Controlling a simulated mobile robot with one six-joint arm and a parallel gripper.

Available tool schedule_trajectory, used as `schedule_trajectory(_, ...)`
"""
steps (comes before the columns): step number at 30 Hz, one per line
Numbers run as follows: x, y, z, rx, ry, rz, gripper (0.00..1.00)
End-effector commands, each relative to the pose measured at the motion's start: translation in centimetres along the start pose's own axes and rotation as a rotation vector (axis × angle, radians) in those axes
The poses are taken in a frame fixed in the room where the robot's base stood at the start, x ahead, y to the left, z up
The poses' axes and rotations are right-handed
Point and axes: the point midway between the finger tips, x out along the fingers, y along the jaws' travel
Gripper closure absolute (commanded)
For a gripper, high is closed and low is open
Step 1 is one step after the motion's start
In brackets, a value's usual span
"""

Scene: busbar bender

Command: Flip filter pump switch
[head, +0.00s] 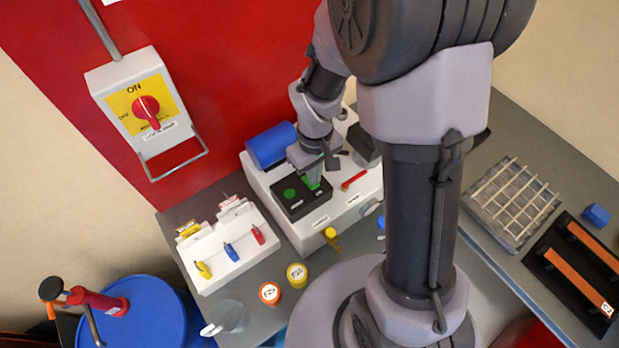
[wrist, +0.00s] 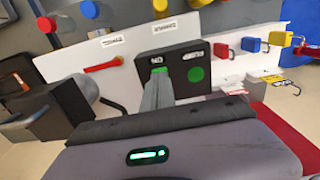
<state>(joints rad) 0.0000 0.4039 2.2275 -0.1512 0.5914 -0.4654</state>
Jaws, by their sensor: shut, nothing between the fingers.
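A black switch box (head: 301,200) sits on the white machine (head: 340,205). The round green button (wrist: 196,74) is uncovered to the right. I cannot tell whether the fingertips touch the box, nor which green part belongs to the filter pump.
A red lever (head: 354,180) and a blue cylinder (head: 271,145) are on the machine. A white padlock rack (head: 228,246) stands to its left. Several small capped containers, including an orange one (head: 270,293), stand in front. A red rotary isolator (head: 146,107) hangs on the wall.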

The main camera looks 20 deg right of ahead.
Motion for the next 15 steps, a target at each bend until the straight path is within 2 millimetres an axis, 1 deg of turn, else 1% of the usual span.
schedule_trajectory(15, 0.85, 0.00, 0.00, 0.000, 0.000, 0.000, 1.00)
